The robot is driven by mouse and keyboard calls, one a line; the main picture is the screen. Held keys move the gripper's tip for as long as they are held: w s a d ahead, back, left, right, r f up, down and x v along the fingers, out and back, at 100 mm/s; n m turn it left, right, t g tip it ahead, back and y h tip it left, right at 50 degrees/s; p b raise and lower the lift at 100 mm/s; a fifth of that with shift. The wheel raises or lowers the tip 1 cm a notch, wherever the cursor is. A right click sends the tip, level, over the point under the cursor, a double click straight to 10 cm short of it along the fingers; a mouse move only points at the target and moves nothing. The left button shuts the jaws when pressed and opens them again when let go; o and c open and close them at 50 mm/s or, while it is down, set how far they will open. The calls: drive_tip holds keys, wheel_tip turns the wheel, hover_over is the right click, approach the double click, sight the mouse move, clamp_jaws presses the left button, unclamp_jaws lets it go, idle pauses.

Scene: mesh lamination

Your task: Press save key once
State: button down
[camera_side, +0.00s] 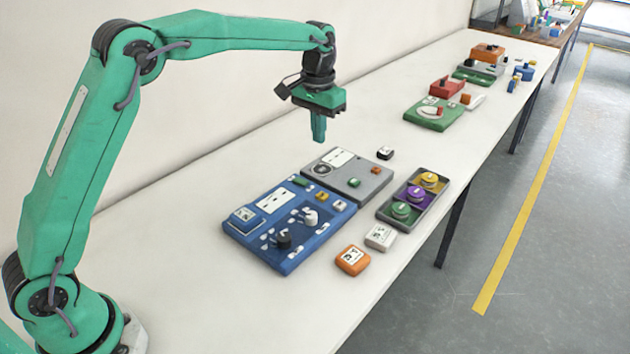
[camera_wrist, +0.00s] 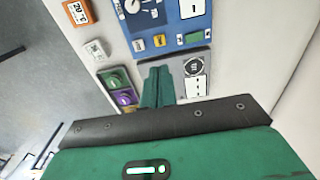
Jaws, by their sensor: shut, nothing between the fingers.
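My gripper (camera_side: 319,138) is shut and empty. It points down and hangs in the air above the back of the grey panel (camera_side: 377,189), apart from it. In the wrist view the closed green fingers (camera_wrist: 158,72) cover part of that panel. The blue panel (camera_side: 262,257) joins the grey one. It carries a black knob, a white knob, and small yellow (camera_side: 322,197), white (camera_side: 340,206) and green (camera_side: 300,181) keys. The grey panel has a green key (camera_side: 354,182), an orange key (camera_side: 375,170) and a round dial (camera_side: 321,170). I cannot read which key is save.
A grey tray (camera_side: 381,214) with yellow, purple and green compartments stands right of the panels. Loose orange (camera_side: 352,260), white (camera_side: 381,237) and black (camera_side: 385,153) blocks lie nearby. A green board (camera_side: 450,119) lies farther back. The table's right edge is close to the tray.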

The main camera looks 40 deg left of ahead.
sight(321, 196)
drive_tip(key=shift+w+d+f, duration=0.2)
drive_tip(key=shift+w+f, duration=0.4)
drive_tip(key=shift+f, duration=0.2)
drive_tip(key=shift+f, duration=0.1)
wheel_tip(321, 196, down, 14)
drive_tip(key=shift+r, duration=0.1)
idle(0.6)
drive_tip(key=shift+s+f, duration=0.15)
drive_tip(key=shift+f, duration=1.05)
drive_tip(key=shift+r, duration=0.1)
wheel_tip(321, 196, up, 15)
drive_tip(key=shift+w, duration=0.35)
